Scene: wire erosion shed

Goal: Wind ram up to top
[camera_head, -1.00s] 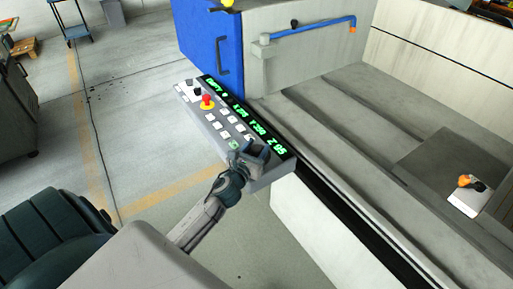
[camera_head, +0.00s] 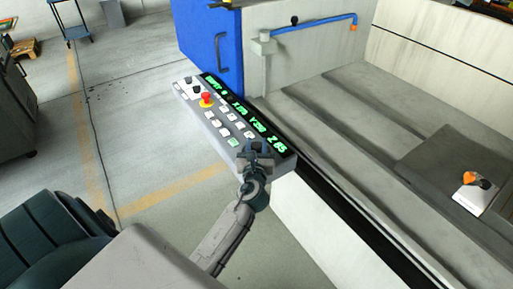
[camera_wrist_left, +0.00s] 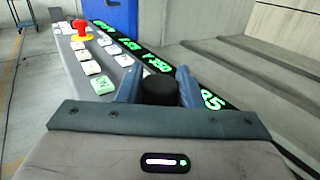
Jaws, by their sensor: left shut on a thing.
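A grey control panel (camera_head: 205,121) carries white buttons, a red mushroom button on a yellow ring (camera_head: 206,99), a green button (camera_head: 234,142) and a green-lit display (camera_head: 246,115). The display's Z figure looks like 65. My left gripper (camera_head: 257,150) is at the panel's near end. In the left wrist view, its two blue-grey fingers are shut on a dark round knob (camera_wrist_left: 159,90), one on each side. The knob is mostly hidden by the gripper in the head view. I cannot make out the ram in either view. My right gripper is out of view.
A blue door (camera_head: 211,47) stands behind the panel. A grey machine tank (camera_head: 345,120) lies to the right, with a blue pipe (camera_head: 310,24) and a white block (camera_head: 474,194) bearing an orange-and-black part. Open floor (camera_head: 140,120) lies to the left.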

